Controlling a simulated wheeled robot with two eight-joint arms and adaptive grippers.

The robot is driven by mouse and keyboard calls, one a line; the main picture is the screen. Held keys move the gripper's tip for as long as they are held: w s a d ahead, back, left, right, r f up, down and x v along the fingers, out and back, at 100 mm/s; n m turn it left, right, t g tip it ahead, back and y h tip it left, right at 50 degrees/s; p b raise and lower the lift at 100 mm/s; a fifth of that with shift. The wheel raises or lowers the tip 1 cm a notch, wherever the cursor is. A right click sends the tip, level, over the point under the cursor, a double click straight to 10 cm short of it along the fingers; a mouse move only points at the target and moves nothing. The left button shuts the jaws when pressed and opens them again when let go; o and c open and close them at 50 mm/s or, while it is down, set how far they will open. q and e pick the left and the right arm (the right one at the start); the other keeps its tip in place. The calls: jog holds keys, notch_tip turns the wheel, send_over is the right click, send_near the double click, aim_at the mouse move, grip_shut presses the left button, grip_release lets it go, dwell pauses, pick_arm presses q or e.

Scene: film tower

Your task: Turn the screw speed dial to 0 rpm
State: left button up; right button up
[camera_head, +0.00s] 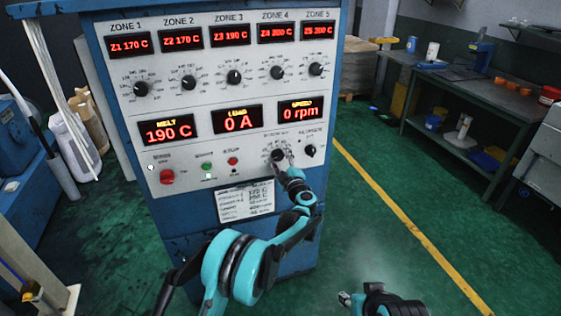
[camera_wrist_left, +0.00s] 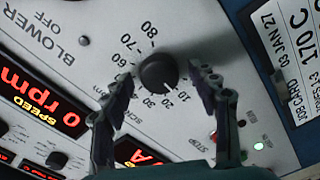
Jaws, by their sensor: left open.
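The screw speed dial (camera_head: 278,155) is a round black knob low on the right of the panel. In the left wrist view the dial (camera_wrist_left: 157,72) sits inside a scale reading from 10 to 80. Its white mark seems to lie near the 10 and 20 end; the exact value is hard to tell. The speed display (camera_head: 300,111) reads 0 rpm. My left gripper (camera_head: 283,161) is at the dial, its open fingers (camera_wrist_left: 162,76) on either side of the knob; contact is unclear. My right gripper (camera_head: 345,298) is low in the head view, its jaws unclear.
A smaller black blower knob (camera_head: 310,150) sits right of the dial. A red emergency-type knob (camera_head: 167,176) and green (camera_head: 207,166) and red (camera_head: 232,160) buttons lie to the left. A job card (camera_head: 245,200) hangs below. Green floor is free to the right.

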pick_arm(q)
jog(key=c, duration=1.1)
jog(key=shift+n, duration=0.3)
jog(key=shift+n+p, duration=0.4)
jog(key=shift+n, duration=2.2)
jog(key=o, duration=1.1)
